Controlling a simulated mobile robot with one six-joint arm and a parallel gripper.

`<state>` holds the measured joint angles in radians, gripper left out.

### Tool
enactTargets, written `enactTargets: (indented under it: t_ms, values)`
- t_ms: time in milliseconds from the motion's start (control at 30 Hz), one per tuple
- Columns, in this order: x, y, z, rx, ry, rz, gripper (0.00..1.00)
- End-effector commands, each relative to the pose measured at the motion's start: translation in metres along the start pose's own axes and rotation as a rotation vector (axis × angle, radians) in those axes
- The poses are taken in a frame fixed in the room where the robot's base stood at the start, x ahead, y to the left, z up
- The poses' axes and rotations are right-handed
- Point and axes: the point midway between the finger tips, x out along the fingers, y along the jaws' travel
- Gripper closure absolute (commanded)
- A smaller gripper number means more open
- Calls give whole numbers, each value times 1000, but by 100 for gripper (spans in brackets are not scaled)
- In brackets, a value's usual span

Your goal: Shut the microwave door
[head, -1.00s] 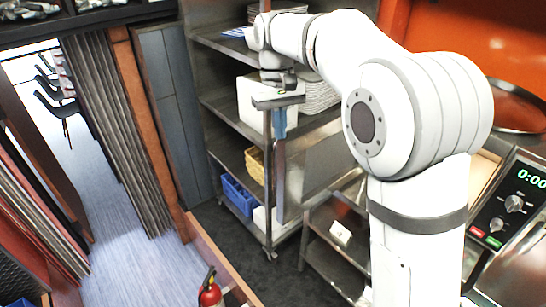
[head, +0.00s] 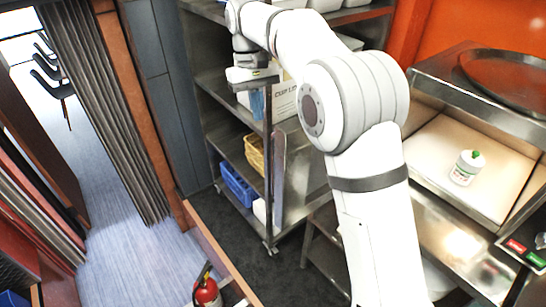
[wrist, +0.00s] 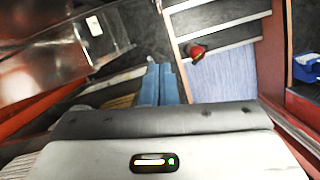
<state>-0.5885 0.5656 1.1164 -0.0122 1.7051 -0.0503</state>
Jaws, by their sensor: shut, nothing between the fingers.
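The microwave (head: 490,113) stands at the right of the head view. Its front is open, showing a pale interior with a white, green-capped bottle (head: 465,168) inside. A tall, narrow steel-edged panel (head: 278,178) left of my arm may be its open door; my arm hides the hinge side, so I cannot be sure. My gripper (head: 257,104) points down near the top of that panel, on its left. Whether they touch is unclear. In the wrist view its blue fingers (wrist: 160,85) are together, with nothing between them.
A steel rack (head: 225,85) with a blue basket (head: 238,188) and a yellow basket (head: 254,153) stands behind the gripper. A red fire extinguisher (head: 207,292) stands at the front by a low wooden edge (head: 222,255). Dark floor between is clear.

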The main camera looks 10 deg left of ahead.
Motion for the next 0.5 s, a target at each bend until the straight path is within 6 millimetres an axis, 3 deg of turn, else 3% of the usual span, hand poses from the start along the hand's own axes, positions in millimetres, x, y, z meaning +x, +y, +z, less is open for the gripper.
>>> enactTargets:
  t_ms: [267,500]
  values:
    - [25,0,-1,0,0,0,100]
    - [75,0,-1,1,-4,0,100]
